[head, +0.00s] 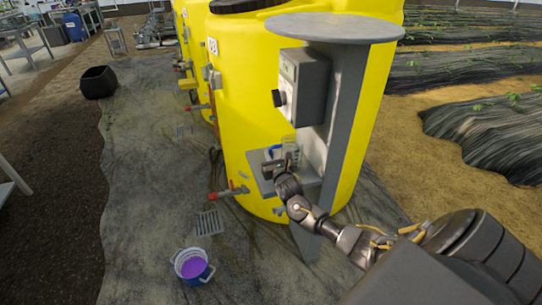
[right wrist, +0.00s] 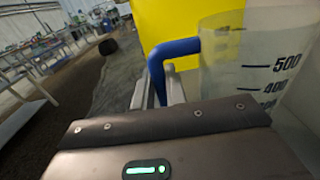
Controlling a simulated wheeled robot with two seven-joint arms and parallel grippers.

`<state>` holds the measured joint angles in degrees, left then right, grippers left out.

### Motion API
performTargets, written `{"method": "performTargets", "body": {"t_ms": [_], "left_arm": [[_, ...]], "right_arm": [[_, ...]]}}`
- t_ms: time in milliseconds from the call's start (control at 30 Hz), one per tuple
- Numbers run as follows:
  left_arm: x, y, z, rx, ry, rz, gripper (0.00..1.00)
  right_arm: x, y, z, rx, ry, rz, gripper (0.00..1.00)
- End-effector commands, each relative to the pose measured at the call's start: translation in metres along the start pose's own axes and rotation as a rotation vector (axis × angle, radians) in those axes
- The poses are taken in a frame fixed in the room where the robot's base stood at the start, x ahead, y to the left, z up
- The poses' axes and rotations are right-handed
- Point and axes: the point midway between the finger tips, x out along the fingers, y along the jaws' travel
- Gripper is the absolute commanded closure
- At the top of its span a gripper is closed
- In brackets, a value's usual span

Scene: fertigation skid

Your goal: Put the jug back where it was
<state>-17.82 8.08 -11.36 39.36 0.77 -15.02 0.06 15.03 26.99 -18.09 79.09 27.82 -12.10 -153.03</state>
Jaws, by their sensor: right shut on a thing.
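The jug (head: 291,146) is clear, with a blue handle, at the small grey shelf (head: 262,184) on the front of the yellow tank. In the right wrist view the jug (right wrist: 235,75) stands upright with dark marks such as 500 and 400 on its wall. My right gripper (head: 277,165) is shut on its blue handle (right wrist: 172,49), at the left of the jug. My gripper and arm hide part of the shelf, and I cannot tell whether the jug's base touches it. My left gripper is not in view.
A grey control box (head: 303,88) sits above the shelf, under a round grey top (head: 335,27). A red-handled valve (head: 231,191) sticks out at the tank's lower left. A bucket with purple contents (head: 192,266) stands on the ground sheet, which is mostly clear left of the tank.

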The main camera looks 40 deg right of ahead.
Motion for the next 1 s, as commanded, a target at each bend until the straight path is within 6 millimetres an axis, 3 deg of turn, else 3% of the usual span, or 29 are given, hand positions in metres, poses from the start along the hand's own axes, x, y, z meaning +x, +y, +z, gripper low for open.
{"method": "performTargets", "body": {"t_ms": [167, 200, 333, 667, 767, 1000], "left_arm": [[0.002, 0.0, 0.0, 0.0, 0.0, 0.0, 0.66], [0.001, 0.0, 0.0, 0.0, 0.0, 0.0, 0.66], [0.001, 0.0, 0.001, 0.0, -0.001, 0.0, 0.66], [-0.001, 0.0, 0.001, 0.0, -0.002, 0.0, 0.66], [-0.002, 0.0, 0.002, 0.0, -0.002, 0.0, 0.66], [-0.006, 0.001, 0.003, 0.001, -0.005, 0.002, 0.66]], "right_arm": [[0.0, 0.0, -0.003, 0.0, 0.0, 0.0, 1.0], [0.0, 0.0, -0.003, 0.0, 0.0, 0.0, 0.82], [0.0, 0.0, -0.003, 0.0, 0.001, 0.0, 0.66], [0.0, 0.0, 0.001, 0.0, 0.0, 0.0, 0.65], [-0.011, 0.001, -0.001, -0.002, 0.003, 0.002, 0.65], [-0.061, 0.001, 0.0, -0.001, 0.003, 0.003, 0.65]]}}
